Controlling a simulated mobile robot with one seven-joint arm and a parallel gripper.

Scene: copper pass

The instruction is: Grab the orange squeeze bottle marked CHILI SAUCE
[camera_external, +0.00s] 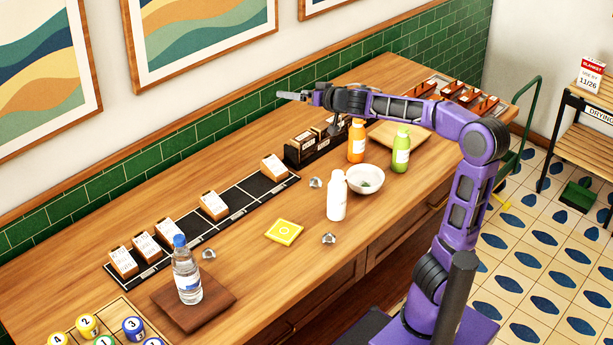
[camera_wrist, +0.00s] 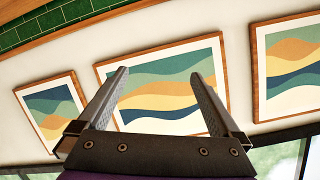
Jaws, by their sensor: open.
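The orange squeeze bottle (camera_external: 356,142) stands upright on the wooden counter in the external view, right of the dark box and behind the white bowl. Its label is too small to read. My gripper (camera_external: 279,96) is above the counter near the green tiled wall, pointing left, up and to the left of the orange bottle and apart from it. In the wrist view my gripper (camera_wrist: 158,85) is open and empty, its two fingers spread, facing framed pictures on the wall. The orange bottle is not in the wrist view.
A green bottle (camera_external: 400,150), a white bowl (camera_external: 366,186) and a white bottle (camera_external: 337,196) stand near the orange bottle. A dark box (camera_external: 310,150) is to its left. A water bottle (camera_external: 186,272) stands on a brown board. The counter around the yellow pad (camera_external: 284,232) is mostly clear.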

